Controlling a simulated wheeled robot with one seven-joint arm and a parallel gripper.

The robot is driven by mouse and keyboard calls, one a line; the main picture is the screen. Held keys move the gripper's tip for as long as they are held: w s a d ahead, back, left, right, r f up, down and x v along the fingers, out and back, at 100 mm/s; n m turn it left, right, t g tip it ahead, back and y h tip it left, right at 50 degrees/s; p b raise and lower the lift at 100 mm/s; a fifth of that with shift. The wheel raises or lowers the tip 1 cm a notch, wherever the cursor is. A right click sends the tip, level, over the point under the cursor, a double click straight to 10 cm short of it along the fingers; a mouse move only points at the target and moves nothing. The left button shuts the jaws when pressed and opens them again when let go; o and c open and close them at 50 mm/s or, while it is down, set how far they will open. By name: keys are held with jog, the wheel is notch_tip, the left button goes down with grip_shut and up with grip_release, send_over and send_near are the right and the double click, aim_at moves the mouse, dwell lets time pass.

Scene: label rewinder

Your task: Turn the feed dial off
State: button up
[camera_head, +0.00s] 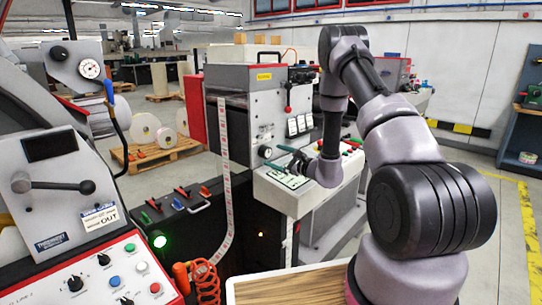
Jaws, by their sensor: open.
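My gripper (286,160) is at the middle of the view, above the white control box of the grey rewinder (244,105). Its dark fingers point left and are apart, with nothing seen between them. A round black dial (264,152) sits on the rewinder's lower front, just left of the fingers. I cannot tell whether the fingers touch it or which way it points. The white control box (262,190) has labels and buttons, partly hidden by my gripper and arm. No label naming the feed dial is readable.
Another control panel (62,290) with black knobs and coloured buttons stands at the lower left. A lever (60,186) sticks out above it. A red coiled hose (206,283) hangs near the front. A wooden top (292,287) lies below my arm. Pallets with rolls (145,128) stand behind.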

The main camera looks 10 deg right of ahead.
jog(key=v, duration=0.7)
jog(key=shift+s+d, duration=0.1)
jog(key=s+a+r+n+g+y, duration=0.2)
jog(key=s+a+r+n+g, duration=0.4)
jog(key=s+r, duration=0.3)
jog(key=s+a+r+n+g+y, duration=0.1)
jog(key=s+a+r+n+g, duration=0.55)
jog(key=r, duration=0.55)
jog(key=s+d+r+n+t+h, duration=0.2)
jog(key=s+d+r+h, duration=0.3)
jog(key=s, duration=0.2)
jog(key=s+d+r+n+t+h, duration=0.3)
jog(key=s+d+r+h, duration=0.2)
jog(key=s, duration=0.3)
jog(key=shift+s+d+h, duration=0.25)
jog(key=shift+d+h, duration=0.55)
